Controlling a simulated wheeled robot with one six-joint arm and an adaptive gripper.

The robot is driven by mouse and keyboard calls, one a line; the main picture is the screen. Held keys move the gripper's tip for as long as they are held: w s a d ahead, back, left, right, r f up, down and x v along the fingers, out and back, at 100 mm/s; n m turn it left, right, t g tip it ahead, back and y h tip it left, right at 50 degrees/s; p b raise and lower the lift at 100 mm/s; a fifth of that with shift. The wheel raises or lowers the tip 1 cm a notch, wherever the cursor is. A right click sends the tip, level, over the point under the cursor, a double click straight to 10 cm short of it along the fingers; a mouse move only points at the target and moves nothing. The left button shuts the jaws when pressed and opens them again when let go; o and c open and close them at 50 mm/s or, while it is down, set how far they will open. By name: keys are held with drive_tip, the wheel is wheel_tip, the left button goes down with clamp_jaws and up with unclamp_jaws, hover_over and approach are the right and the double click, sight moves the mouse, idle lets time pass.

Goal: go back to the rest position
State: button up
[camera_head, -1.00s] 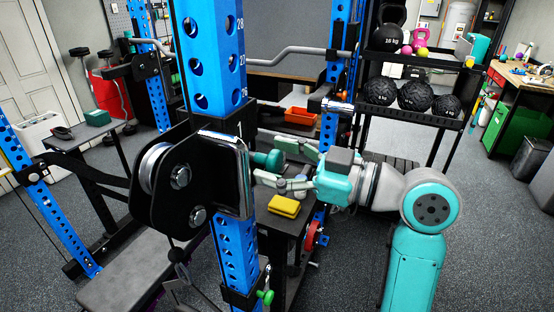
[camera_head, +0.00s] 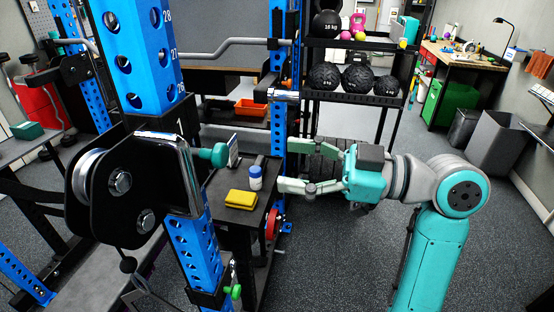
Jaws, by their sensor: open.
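My gripper (camera_head: 277,165) is at the centre of the head view, its two fingers spread apart and pointing left. It is open and nothing shows between the fingers. The fingertips are near the right edge of a small black table (camera_head: 225,217). A white bottle with a blue cap (camera_head: 256,178) stands upright on that table, just left of the fingertips. A yellow block (camera_head: 241,199) lies on the table in front of the bottle. My teal arm reaches in from the lower right.
A blue rack post (camera_head: 152,62) with a black pulley bracket (camera_head: 110,190) stands close on the left. An orange tray (camera_head: 251,107) is behind the table. A shelf with black balls (camera_head: 357,79) is behind my arm. Open floor (camera_head: 340,260) lies at front centre.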

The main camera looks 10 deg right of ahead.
drive_tip(key=shift+d, duration=0.1)
drive_tip(key=d+f+m+t+h, duration=0.2)
drive_tip(key=f+m+t+h, duration=0.2)
drive_tip(key=f+m, duration=0.55)
drive_tip(key=d+f+m+t+h, duration=0.2)
drive_tip(key=f+m+t+h, duration=0.25)
drive_tip(key=f, duration=0.95)
drive_tip(key=s+d+f+m+h, duration=0.4)
drive_tip(key=s+f+m+h, duration=0.1)
drive_tip(key=s+f, duration=0.6)
drive_tip(key=s+d+f+n+h, duration=0.2)
drive_tip(key=s+h, duration=0.1)
drive_tip(key=s, duration=2.1)
drive_tip(key=shift+d, duration=0.15)
